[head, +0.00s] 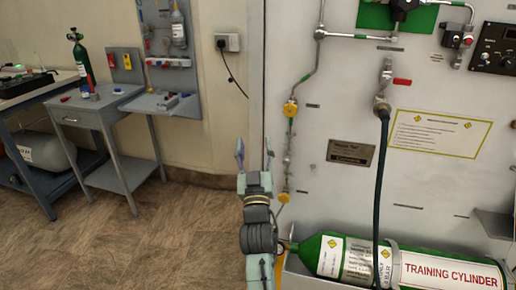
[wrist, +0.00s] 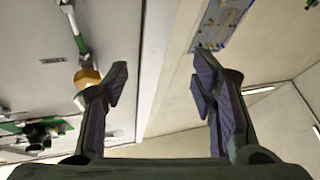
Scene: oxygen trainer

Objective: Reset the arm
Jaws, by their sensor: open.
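My gripper (head: 254,155) points upward in the head view, in front of the left edge of the white panel. Its two fingers are spread apart with nothing between them. In the wrist view my gripper (wrist: 157,80) is also open and empty, with the panel on the left and the wall on the right behind it. My arm rises from the bottom of the head view, left of the training cylinder (head: 445,275). I see no contact between the fingers and anything.
The white panel (head: 340,110) carries pipes, yellow fittings (head: 290,108), a red-handled valve (head: 401,82) and a dark hose (head: 381,190). The brown floor (head: 180,245) between is clear.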

